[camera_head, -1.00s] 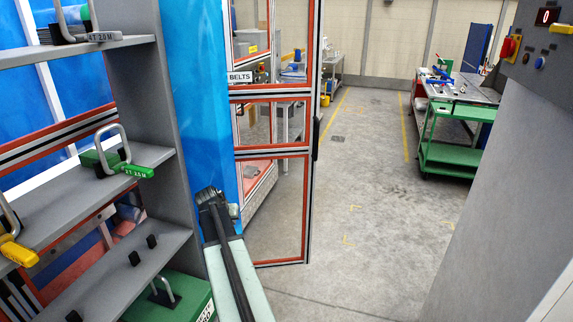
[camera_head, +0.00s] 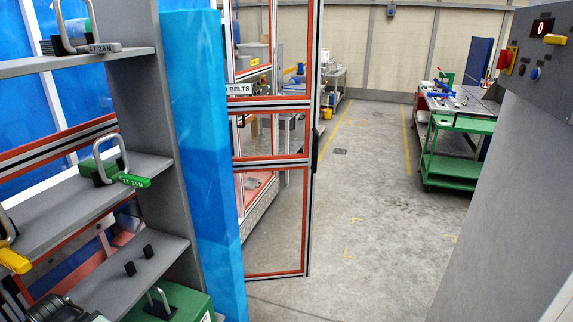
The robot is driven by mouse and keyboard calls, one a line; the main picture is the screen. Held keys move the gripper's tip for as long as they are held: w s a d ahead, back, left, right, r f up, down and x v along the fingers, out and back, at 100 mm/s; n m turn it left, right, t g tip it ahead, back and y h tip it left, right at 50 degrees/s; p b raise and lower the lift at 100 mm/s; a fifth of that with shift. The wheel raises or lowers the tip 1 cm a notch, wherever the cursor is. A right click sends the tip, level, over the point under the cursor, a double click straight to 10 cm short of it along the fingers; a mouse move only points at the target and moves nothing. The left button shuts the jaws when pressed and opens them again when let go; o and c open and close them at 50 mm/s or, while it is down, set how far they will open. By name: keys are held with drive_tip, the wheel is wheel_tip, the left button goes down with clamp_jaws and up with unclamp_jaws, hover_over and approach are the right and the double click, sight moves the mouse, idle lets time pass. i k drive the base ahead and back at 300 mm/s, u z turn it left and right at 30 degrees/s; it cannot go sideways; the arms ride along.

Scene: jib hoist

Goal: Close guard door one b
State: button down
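A guard door (camera_head: 308,190) with clear panels in a red and aluminium frame stands upright in the middle of the view. It seems to stand ajar, with equipment showing behind its panels. A black handle (camera_head: 315,152) is on its right edge. A sign ending in "BELTS" (camera_head: 238,89) shows at its left; I cannot read a door number. A blue sheet (camera_head: 205,150) hides its left side. A dark part of my gripper (camera_head: 62,309) shows at the bottom left, well apart from the door. Its fingertips are not clear.
A grey shelf rack (camera_head: 150,120) with shackles and a green box (camera_head: 185,300) fills the left. A grey control cabinet (camera_head: 510,200) stands close on the right. Open floor (camera_head: 375,210) lies between, with a green cart (camera_head: 455,165) farther back.

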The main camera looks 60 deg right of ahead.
sight(309, 103)
drive_tip(key=u, duration=3.3)
drive_tip(key=k, duration=0.8)
drive_tip(key=z, duration=1.9)
